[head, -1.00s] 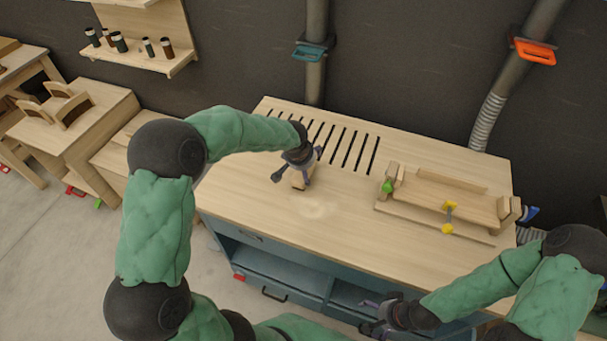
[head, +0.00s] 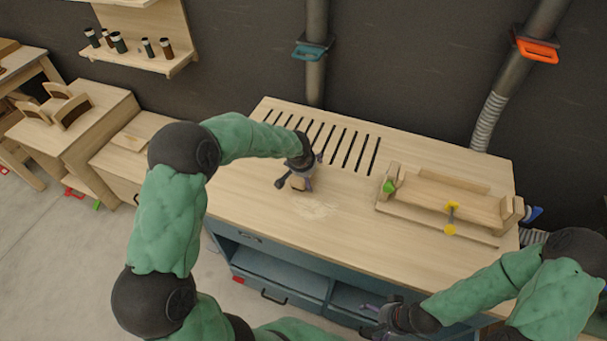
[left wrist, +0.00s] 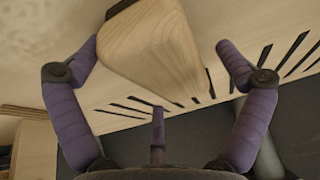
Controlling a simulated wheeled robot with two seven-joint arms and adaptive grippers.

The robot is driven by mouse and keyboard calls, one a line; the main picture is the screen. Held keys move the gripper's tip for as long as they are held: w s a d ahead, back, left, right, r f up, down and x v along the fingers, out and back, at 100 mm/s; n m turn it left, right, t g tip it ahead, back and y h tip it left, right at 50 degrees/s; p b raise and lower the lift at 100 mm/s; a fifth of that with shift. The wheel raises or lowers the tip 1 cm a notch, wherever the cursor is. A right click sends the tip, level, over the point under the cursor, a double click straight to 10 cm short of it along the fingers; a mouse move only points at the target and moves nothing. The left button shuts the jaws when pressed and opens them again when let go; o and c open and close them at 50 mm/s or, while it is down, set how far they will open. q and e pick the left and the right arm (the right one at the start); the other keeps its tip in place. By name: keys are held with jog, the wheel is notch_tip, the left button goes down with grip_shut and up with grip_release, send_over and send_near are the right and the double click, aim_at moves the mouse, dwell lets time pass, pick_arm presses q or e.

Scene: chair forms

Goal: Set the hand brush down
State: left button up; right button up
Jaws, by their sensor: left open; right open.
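The hand brush (head: 299,183) shows as a pale wooden block on or just above the worktop (head: 245,205), below the slots; contact is hard to judge. In the left wrist view its wooden body (left wrist: 155,50) fills the space between the fingers, and its bristles are not visible. My left gripper (head: 300,172) is over the brush, with its purple fingers open on either side of it. My right gripper (head: 374,319) is open and empty, low in front of the bench.
A pale dusty patch (head: 318,211) lies on the worktop just right of the brush. A wooden jig (head: 460,205) with green and yellow clamps occupies the right side. Slots (head: 330,140) cut the back of the worktop. The front left of the top is clear.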

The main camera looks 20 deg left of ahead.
pick_arm(q)
jog(key=shift+f+b, duration=0.2)
jog(key=shift+b, duration=0.1)
dwell(0.4)
jog(key=c, duration=1.3)
